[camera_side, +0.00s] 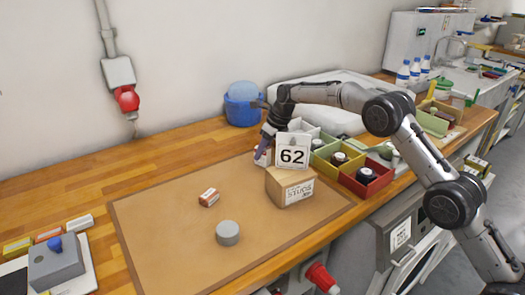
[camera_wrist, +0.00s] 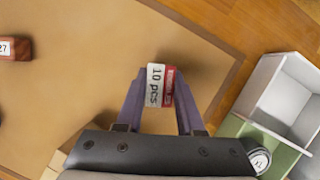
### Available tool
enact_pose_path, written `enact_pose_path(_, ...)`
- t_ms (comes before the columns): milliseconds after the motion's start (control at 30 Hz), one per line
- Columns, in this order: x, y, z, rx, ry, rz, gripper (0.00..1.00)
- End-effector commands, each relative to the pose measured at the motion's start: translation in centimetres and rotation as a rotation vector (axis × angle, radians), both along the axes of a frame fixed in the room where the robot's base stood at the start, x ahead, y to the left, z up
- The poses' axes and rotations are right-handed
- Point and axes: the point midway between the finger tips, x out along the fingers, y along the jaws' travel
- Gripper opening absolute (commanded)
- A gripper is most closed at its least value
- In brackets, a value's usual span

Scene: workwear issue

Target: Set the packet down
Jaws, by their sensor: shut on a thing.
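My gripper (camera_wrist: 160,105) is shut on a small white and red packet (camera_wrist: 159,85) marked "10 pcs", with one finger on each side of it. In the side view my gripper (camera_side: 262,150) points down over the back right part of the brown mat (camera_side: 155,230), behind the box with the "62" card. The packet shows there only in part, and I cannot tell whether it touches the mat. In the wrist view bare mat lies around the packet.
A cardboard box (camera_side: 290,187) bears the "62" card (camera_side: 292,156). Coloured bins (camera_side: 366,185) stand to its right. A red and white packet (camera_side: 209,197) and a grey cylinder (camera_side: 228,233) are on the mat. A blue tub (camera_side: 243,108) stands behind. The mat's left part is clear.

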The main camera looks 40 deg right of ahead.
Motion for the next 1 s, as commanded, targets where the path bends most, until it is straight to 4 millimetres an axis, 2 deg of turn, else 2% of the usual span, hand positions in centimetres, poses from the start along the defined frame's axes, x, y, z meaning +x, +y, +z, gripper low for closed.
enact_pose_path(367,0.0,0.0,-0.3,0.0,-0.001,0.0,0.0)
enact_pose_path(400,0.0,0.0,-0.4,0.0,-0.001,0.0,0.4)
enact_pose_path(533,0.0,0.0,-0.3,0.0,-0.001,0.0,0.64)
enact_pose_path(567,0.0,0.0,-0.3,0.0,-0.001,0.0,0.67)
enact_pose_path(867,0.0,0.0,-0.2,0.0,-0.002,0.0,0.67)
enact_pose_path(1000,-0.3,-0.2,1.0,0.0,-0.004,-0.001,0.67)
